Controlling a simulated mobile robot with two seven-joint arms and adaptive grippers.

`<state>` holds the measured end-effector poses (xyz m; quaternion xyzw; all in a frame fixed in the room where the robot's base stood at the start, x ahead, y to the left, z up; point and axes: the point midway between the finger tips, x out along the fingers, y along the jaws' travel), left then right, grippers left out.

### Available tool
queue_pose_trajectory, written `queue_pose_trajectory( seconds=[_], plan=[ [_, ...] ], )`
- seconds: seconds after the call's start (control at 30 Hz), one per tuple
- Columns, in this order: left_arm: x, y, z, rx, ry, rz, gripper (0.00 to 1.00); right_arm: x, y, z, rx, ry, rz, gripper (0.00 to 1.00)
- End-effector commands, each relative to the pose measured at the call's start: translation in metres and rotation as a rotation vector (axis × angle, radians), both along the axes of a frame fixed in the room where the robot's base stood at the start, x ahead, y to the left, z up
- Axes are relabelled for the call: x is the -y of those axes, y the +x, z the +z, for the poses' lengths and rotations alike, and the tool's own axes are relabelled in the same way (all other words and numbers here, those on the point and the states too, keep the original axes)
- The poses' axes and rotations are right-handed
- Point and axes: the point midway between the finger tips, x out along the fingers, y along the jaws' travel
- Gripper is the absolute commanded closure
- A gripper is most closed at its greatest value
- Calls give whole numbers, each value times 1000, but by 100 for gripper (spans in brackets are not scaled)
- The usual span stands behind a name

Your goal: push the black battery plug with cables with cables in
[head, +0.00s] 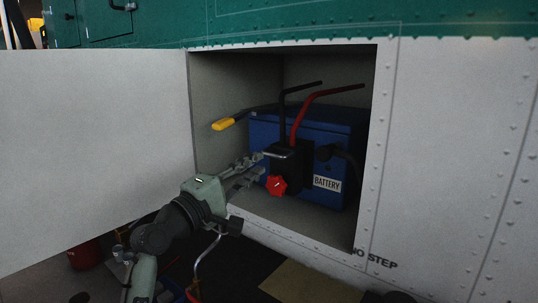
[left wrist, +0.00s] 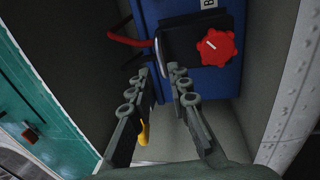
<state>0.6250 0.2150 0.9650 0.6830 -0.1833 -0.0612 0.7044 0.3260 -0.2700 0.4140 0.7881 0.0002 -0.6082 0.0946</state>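The black battery plug (head: 291,170) is at the front of the blue battery (head: 340,142) inside the open compartment. A black cable (head: 283,110) and a red cable (head: 299,120) rise from it. A red star knob (head: 276,185) is low on its front. A pale handle (head: 277,155) shows at its upper front; it also shows in the left wrist view (left wrist: 158,54). My left gripper (head: 263,164) is open, its fingertips close to the handle. The left wrist view shows a gap between the fingers (left wrist: 159,70); contact is unclear. My right gripper is not in view.
The white compartment door (head: 90,140) stands open at the left. A yellow-ended cable (head: 223,124) hangs inside, left of the battery. The compartment's right edge (head: 366,150) bounds the opening.

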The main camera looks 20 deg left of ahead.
Motion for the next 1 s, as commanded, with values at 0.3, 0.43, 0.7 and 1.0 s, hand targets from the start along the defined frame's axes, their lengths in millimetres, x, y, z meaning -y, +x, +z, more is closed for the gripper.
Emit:
queue_pose_trajectory(
  seconds=[0.3,0.43,0.7,1.0],
  plan=[
    [18,47,8,-3,3,-1,82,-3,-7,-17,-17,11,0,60],
    [22,58,9,-3,2,0,82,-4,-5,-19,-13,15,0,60],
    [23,63,10,-4,4,1,82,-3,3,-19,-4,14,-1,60],
    [23,62,9,-4,6,1,100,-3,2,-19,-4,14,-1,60]
  ],
)
